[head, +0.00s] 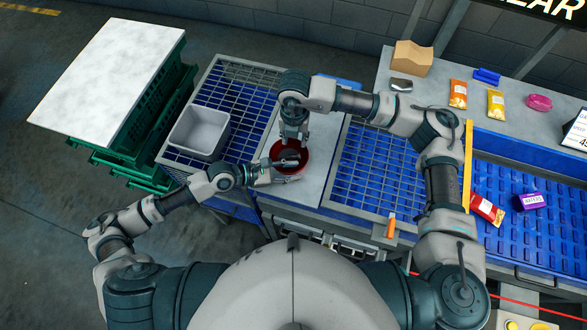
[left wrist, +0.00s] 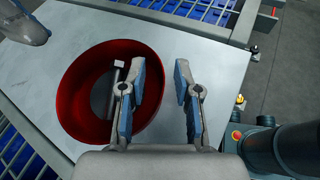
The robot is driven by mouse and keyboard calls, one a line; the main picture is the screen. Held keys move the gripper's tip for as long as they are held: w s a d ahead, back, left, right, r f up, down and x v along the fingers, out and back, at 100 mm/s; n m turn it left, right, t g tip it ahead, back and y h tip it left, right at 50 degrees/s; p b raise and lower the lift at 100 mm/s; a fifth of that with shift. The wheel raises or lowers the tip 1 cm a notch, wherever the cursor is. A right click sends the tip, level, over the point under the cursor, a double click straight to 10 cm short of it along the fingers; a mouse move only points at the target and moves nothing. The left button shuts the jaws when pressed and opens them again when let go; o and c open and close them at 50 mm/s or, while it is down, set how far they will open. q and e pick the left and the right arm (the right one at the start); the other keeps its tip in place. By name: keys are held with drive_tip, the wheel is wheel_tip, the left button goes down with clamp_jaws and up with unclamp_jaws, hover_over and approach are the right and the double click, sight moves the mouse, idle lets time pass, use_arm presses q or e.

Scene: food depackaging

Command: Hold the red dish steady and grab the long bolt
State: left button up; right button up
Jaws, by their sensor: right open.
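The round red dish (head: 276,152) stands on the grey work surface between the blue grids. In the left wrist view the dish (left wrist: 75,98) fills the left half. Inside it lies a grey rod with a pale squarish end, which looks like the long bolt (left wrist: 118,65); my finger partly hides it. My left gripper (head: 296,169) is open at the dish's near right side. Its fingers (left wrist: 170,88) stand apart, one over the dish and one outside, with the rim between. My right gripper (head: 294,141) is open, pointing down above the dish's far side.
A grey bin (head: 198,131) stands on the left blue grid. Several packets, such as an orange one (head: 458,94), lie on the right shelf. A red packet (head: 487,209) and a purple box (head: 531,202) lie in the right blue tray. A white-topped stack of green crates (head: 110,75) stands far left.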

use_arm(q)
drive_tip(key=shift+d+f, duration=0.15)
drive_tip(key=shift+d, duration=0.1)
drive_tip(key=shift+w+a, duration=0.1)
drive_tip(key=shift+a, duration=0.75)
drive_tip(key=c, duration=0.4)
drive_tip(key=shift+d+f, duration=0.1)
drive_tip(key=shift+d, duration=0.05)
clamp_jaws()
drive_tip(key=shift+d, duration=0.8)
use_arm(e)
drive_tip(key=shift+a, duration=0.15)
